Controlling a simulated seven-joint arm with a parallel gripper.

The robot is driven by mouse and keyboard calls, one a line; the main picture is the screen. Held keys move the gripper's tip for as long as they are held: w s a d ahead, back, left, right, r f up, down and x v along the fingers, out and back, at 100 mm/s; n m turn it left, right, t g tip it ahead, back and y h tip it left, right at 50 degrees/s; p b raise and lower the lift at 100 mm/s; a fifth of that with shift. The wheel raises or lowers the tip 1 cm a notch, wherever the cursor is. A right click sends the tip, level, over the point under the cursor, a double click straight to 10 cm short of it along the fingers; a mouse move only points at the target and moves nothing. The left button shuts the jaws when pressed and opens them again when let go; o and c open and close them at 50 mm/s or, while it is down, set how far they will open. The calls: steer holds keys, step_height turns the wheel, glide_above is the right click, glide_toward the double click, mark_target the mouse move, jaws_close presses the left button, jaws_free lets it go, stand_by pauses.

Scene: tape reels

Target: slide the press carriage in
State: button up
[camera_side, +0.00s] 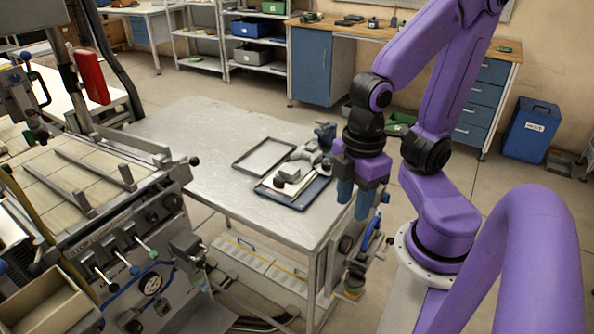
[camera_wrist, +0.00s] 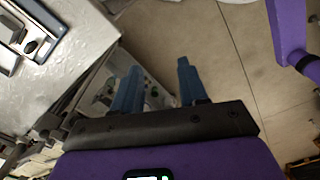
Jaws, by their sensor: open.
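My gripper (camera_side: 354,203) has blue fingers and hangs beside the right edge of the metal table in the side view. In the wrist view my gripper (camera_wrist: 158,67) is open, with its fingers apart and nothing held between them. A grey mechanical device (camera_side: 296,172) sits with a dark-rimmed tray (camera_side: 300,202) on the table, left of my gripper and apart from it. I cannot tell whether this device is the press or which part is its carriage. The wrist view shows part of the tray area (camera_wrist: 35,45) at upper left.
An empty dark-rimmed tray (camera_side: 264,157) lies on the metal table (camera_side: 190,135). A machine with levers (camera_side: 110,250) stands at left. Equipment with blue and coloured parts (camera_side: 370,240) is below my gripper at the table's side. A blue bin (camera_side: 530,128) stands at back right.

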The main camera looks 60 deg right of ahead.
steer(key=shift+w, duration=0.1)
steer(key=w+m, duration=0.4)
steer(key=w, duration=0.5)
steer(key=m, duration=0.9)
glide_above(278, 179)
steer(key=f, duration=0.1)
step_height(278, 179, down, 17)
steer(key=shift+f, duration=0.1)
jaws_close()
